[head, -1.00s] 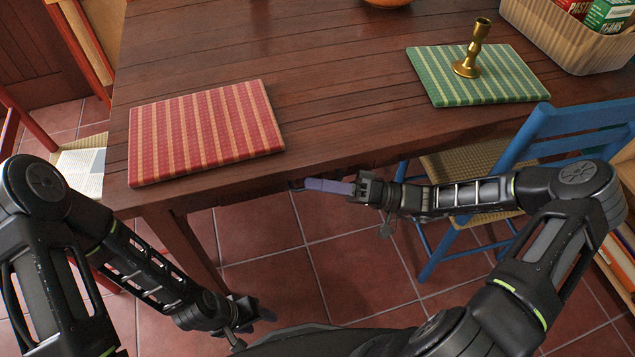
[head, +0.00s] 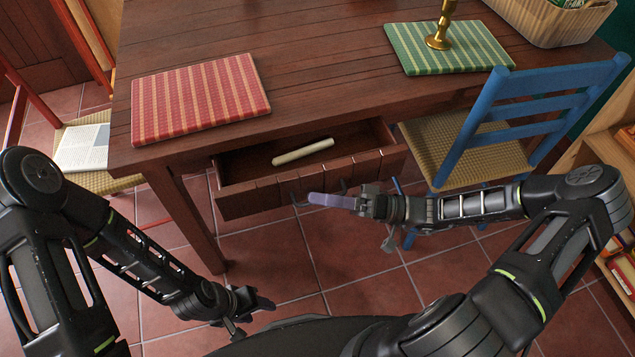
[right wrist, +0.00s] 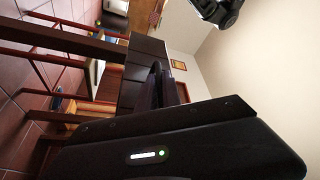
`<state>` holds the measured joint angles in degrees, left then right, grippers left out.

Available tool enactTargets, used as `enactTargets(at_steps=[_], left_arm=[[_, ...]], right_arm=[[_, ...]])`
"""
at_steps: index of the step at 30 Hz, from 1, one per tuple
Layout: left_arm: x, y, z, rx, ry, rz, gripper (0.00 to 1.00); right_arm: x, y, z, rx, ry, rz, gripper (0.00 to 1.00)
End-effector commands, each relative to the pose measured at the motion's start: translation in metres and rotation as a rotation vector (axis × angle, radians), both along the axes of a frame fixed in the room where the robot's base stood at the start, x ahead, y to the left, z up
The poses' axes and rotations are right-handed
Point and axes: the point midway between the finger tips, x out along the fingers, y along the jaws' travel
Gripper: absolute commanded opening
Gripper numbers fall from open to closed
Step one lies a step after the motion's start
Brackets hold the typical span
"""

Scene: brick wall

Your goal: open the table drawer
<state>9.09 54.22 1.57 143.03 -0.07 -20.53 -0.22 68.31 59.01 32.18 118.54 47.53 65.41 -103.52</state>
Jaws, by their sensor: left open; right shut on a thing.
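The table drawer (head: 250,201) under the dark wooden table (head: 320,92) stands pulled out, with its inside showing. A pale rolled stick-like thing (head: 303,151) lies in it. The drawer front has a dark handle near its middle. My right gripper (head: 318,199) is at that handle, its purple fingers shut on it; the fingers cover part of the handle. In the right wrist view, the fingers (right wrist: 158,85) point at a dark panel. My left gripper (head: 262,303) is open and empty, low over the floor at the front, away from the drawer.
A red striped mat (head: 200,98) and a green striped mat (head: 470,57) with a brass candlestick (head: 440,28) lie on the table. A blue chair (head: 500,125) stands close right of the drawer. Another chair with an open book (head: 83,147) is at the left. Tiled floor is clear below.

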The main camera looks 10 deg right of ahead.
Motion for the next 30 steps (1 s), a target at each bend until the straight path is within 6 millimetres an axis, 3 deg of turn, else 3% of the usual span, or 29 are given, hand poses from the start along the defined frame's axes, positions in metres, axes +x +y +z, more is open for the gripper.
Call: enactTargets(at_steps=[9, 15, 30], left_arm=[[0.001, 0.000, 0.026, 0.000, -0.002, 0.001, 0.51], [0.001, 0.000, 0.032, 0.000, -0.002, 0.001, 0.51], [0.001, 0.000, 0.033, 0.000, -0.001, 0.000, 0.51]], right_arm=[[-0.070, -0.005, 0.003, 0.000, 0.003, -0.002, 0.00], [-0.096, -0.006, 0.002, -0.001, -0.001, -0.002, 0.00], [-0.105, -0.007, 0.000, -0.002, -0.001, -0.001, 0.00]])
